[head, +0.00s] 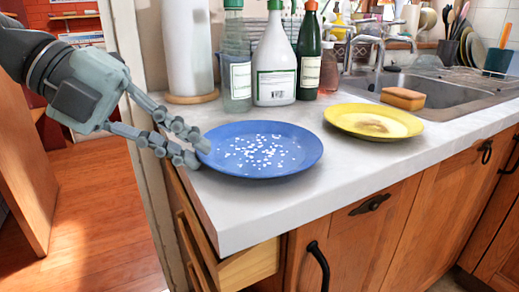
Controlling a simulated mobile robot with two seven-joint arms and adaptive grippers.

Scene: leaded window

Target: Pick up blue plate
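The blue plate (292,152) lies on the light countertop near its left end, with many small white specks across its middle. My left gripper (199,151) comes in from the left, with its fingertips at the plate's left rim, one finger above and one below in the picture. A small gap shows between the fingers. I cannot tell whether they grip the rim or are only beside it. My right gripper is not in view.
A yellow plate (373,121) with a brown stain lies right of the blue one. Bottles (275,65) and a paper roll (187,50) stand behind. A sponge (402,98) sits by the sink (450,90). A drawer (248,265) stands partly open below the counter's front edge.

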